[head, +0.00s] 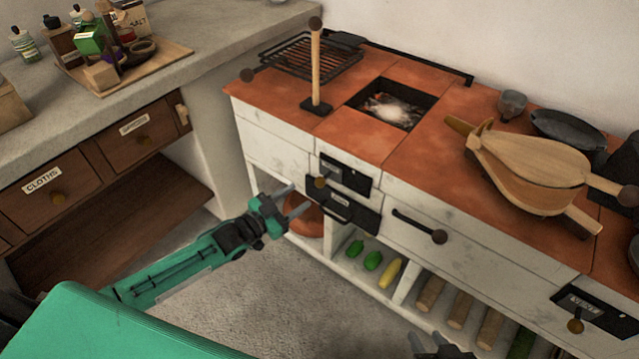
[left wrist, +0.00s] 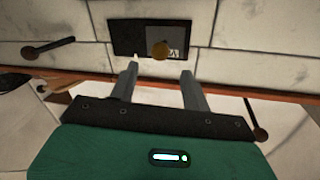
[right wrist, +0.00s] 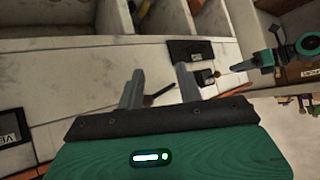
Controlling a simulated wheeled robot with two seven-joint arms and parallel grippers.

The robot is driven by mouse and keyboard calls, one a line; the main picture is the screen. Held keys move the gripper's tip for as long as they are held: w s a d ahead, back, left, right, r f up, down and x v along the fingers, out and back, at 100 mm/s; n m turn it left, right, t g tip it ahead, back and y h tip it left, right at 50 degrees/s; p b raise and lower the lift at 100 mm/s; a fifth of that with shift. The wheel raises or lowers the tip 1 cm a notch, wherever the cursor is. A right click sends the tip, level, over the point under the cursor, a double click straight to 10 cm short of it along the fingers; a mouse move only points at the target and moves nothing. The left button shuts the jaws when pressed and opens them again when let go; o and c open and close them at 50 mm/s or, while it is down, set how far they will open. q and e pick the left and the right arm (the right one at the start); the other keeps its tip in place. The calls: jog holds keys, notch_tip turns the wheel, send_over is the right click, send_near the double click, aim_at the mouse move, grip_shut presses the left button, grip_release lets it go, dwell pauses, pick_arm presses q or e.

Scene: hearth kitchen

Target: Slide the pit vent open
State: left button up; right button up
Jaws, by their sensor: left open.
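The likely pit vent is a black plate (head: 346,175) with a brass knob (head: 320,182) on the white stove front, below the fire pit (head: 396,104). A second black plate with a white label (head: 343,210) sits just under it. In the left wrist view the plate (left wrist: 126,38) and knob (left wrist: 160,50) are ahead of the fingertips. My left gripper (head: 297,201) is open and empty, close to the plate and apart from the knob. My right gripper (head: 440,345) is low at the bottom edge; the right wrist view shows its fingers (right wrist: 158,82) apart and empty.
A dark bar handle (head: 418,225) is right of the plates. Another plate labelled VENT (head: 592,308) with a knob is at far right. Bellows (head: 535,170) lie on the orange top, and an upright wooden handle (head: 315,65) stands left of the pit. Open shelves below hold vegetables and logs.

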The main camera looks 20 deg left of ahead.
aim_at(321, 183)
pick_arm(q)
jog(key=b+x, duration=0.1)
jog(key=x, duration=0.8)
jog(key=shift+w+d, duration=0.1)
pick_arm(e)
jog(key=a+t, duration=0.1)
jog(key=a+t+y, duration=0.1)
jog(key=shift+w+a+r, duration=0.15)
jog(key=shift+w+a, duration=0.15)
jog(key=shift+w, duration=0.05)
pick_arm(q)
jog(key=shift+c, duration=0.2)
jog(key=shift+d, duration=0.1)
grip_shut()
